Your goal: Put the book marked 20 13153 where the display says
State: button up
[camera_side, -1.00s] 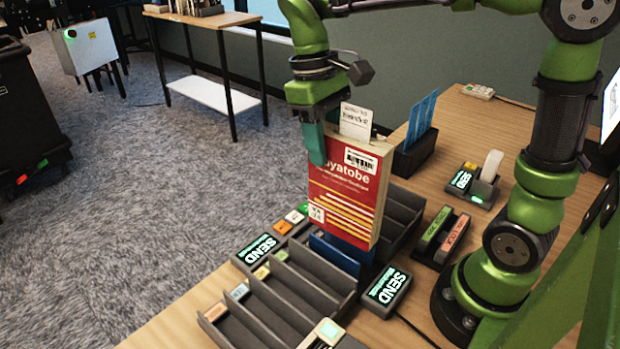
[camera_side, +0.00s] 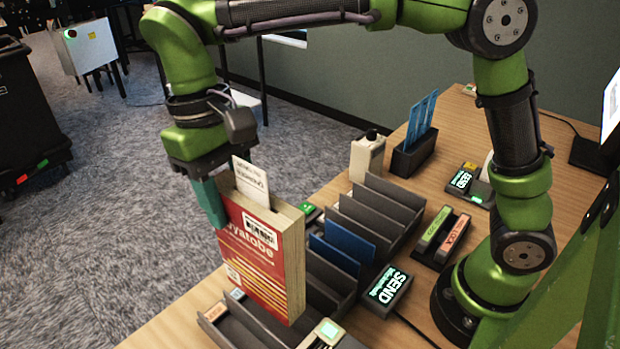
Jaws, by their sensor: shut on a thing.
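A red book (camera_side: 262,257) with a white slip (camera_side: 251,183) standing out of its top hangs upright, slightly tilted, in my gripper (camera_side: 215,190). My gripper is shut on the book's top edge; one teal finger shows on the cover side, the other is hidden. The book is above the near end of the grey slotted rack (camera_side: 245,327) and hides part of it; I cannot tell whether its lower edge touches the rack. A label is on the cover, but its number is too small to read.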

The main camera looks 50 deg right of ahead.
jog(key=shift+f, duration=5.35)
jog(key=o, duration=1.2)
jog(key=shift+f, duration=0.1)
jog(key=w+r, duration=0.3)
jog(key=r, duration=1.3)
jog(key=shift+w+r, duration=0.2)
jog(key=shift+r, duration=0.15)
